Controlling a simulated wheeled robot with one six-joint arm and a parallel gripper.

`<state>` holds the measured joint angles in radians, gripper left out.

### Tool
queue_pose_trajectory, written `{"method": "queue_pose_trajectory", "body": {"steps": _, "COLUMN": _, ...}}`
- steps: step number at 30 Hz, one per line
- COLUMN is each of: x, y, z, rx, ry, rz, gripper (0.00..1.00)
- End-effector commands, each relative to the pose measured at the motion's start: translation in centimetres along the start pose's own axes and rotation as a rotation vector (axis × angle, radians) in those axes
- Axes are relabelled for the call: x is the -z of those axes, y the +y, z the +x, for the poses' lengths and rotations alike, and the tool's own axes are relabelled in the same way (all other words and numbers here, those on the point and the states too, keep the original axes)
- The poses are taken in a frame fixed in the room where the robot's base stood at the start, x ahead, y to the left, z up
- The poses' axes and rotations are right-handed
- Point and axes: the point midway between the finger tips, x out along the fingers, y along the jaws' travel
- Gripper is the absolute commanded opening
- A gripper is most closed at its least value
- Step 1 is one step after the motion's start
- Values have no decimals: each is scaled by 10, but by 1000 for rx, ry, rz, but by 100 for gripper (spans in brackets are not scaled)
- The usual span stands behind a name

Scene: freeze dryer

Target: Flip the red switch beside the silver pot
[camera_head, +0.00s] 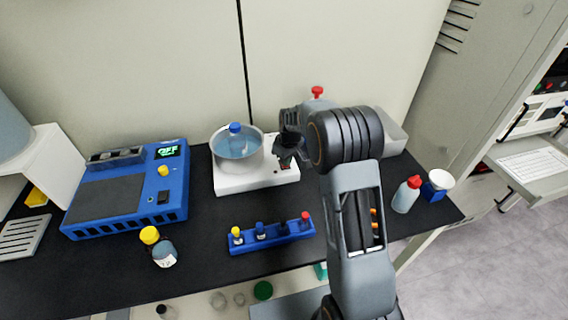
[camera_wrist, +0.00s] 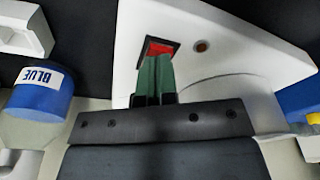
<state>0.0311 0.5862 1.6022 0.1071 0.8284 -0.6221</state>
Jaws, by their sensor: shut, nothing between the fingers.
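The silver pot (camera_head: 249,153) sits on a white base unit (camera_head: 230,183) and holds liquid and a blue-capped bottle (camera_head: 235,141). The red switch (camera_wrist: 160,48) is a red rocker in a dark frame on the white base, seen in the wrist view. My gripper (camera_wrist: 155,62) is shut and empty, its green fingertips at the lower edge of the switch and overlapping it in view. I cannot tell whether they touch it. In the head view my gripper (camera_head: 285,158) is at the right side of the base, beside the pot, and hides part of the switch area.
A blue device (camera_head: 130,190) with a lit display stands left. A blue rack (camera_head: 270,236) with several capped vials lies in front. A yellow-capped bottle (camera_head: 158,247) stands front left, and a red-capped bottle (camera_head: 406,195) right. A small round brown indicator (camera_wrist: 201,46) is beside the switch.

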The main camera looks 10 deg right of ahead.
Motion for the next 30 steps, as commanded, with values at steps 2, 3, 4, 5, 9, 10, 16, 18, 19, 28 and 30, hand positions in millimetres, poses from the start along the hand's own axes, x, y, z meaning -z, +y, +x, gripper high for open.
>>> {"method": "queue_pose_trajectory", "body": {"steps": 2, "x": 0, "y": 0, "z": 2, "rx": 0, "ry": 0, "rz": 0, "gripper": 0}}
{"method": "queue_pose_trajectory", "body": {"steps": 3, "x": 0, "y": 0, "z": 3, "rx": 0, "ry": 0, "rz": 0, "gripper": 0}}
{"method": "queue_pose_trajectory", "body": {"steps": 4, "x": 0, "y": 0, "z": 3, "rx": 0, "ry": 0, "rz": 0, "gripper": 0}}
{"method": "queue_pose_trajectory", "body": {"steps": 5, "x": -1, "y": 0, "z": 4, "rx": 0, "ry": 0, "rz": 0, "gripper": 0}}
{"method": "queue_pose_trajectory", "body": {"steps": 9, "x": -1, "y": 0, "z": 6, "rx": 0, "ry": 0, "rz": 0, "gripper": 0}}
{"method": "queue_pose_trajectory", "body": {"steps": 10, "x": -1, "y": 0, "z": 6, "rx": 0, "ry": 0, "rz": 0, "gripper": 0}}
{"method": "queue_pose_trajectory", "body": {"steps": 16, "x": -1, "y": 0, "z": 8, "rx": 0, "ry": 0, "rz": 0, "gripper": 0}}
{"method": "queue_pose_trajectory", "body": {"steps": 18, "x": -1, "y": 0, "z": 7, "rx": 0, "ry": 0, "rz": 0, "gripper": 0}}
{"method": "queue_pose_trajectory", "body": {"steps": 19, "x": -1, "y": 0, "z": 6, "rx": 0, "ry": 0, "rz": 0, "gripper": 0}}
{"method": "queue_pose_trajectory", "body": {"steps": 28, "x": 2, "y": 0, "z": -12, "rx": -1, "ry": 1, "rz": 0, "gripper": 0}}
{"method": "queue_pose_trajectory", "body": {"steps": 30, "x": 3, "y": 0, "z": -18, "rx": -1, "ry": 1, "rz": 0, "gripper": 0}}
